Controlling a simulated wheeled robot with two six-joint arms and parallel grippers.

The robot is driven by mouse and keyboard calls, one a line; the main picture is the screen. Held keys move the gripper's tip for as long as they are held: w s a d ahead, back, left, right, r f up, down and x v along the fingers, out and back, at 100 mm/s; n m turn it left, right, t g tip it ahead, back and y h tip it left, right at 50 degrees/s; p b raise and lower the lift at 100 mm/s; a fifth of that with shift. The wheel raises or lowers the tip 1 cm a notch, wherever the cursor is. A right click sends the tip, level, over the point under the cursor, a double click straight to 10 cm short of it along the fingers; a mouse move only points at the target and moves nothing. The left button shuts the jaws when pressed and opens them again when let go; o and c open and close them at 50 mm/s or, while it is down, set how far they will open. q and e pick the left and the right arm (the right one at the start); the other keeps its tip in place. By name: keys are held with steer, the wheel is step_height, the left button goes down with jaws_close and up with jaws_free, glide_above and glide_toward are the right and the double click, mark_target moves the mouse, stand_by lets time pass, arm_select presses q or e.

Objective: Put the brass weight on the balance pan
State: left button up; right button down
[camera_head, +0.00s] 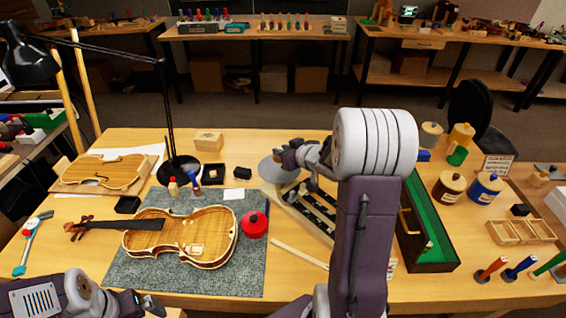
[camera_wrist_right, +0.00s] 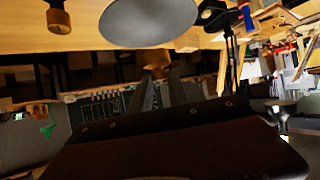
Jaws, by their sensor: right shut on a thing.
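The balance pan (camera_head: 272,172) is a round grey disc left of my right gripper (camera_head: 297,166) in the head view. It also shows as a large grey disc at the top of the wrist view (camera_wrist_right: 150,20). My right gripper is shut on the brass weight (camera_wrist_right: 156,66), a small brass-coloured piece between the fingertips in the wrist view. The weight appears apart from the pan there; the height between them is unclear. The head view does not show the weight clearly. My left gripper (camera_head: 145,303) is at the bottom left, its jaw opening unclear.
A long wooden piece with dark slots (camera_head: 312,208) lies below my right gripper. A green-lined case (camera_head: 432,235) is right of my arm. A black lamp (camera_head: 178,165) stands left.

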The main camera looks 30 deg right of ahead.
step_height(320, 180, down, 4)
steer(key=shift+r+b, duration=0.2)
steer(key=shift+b, duration=0.4)
steer(key=shift+w, duration=0.15)
steer(key=shift+f, duration=0.2)
steer(key=c, duration=1.3)
jaws_free()
steer(key=shift+o, duration=0.2)
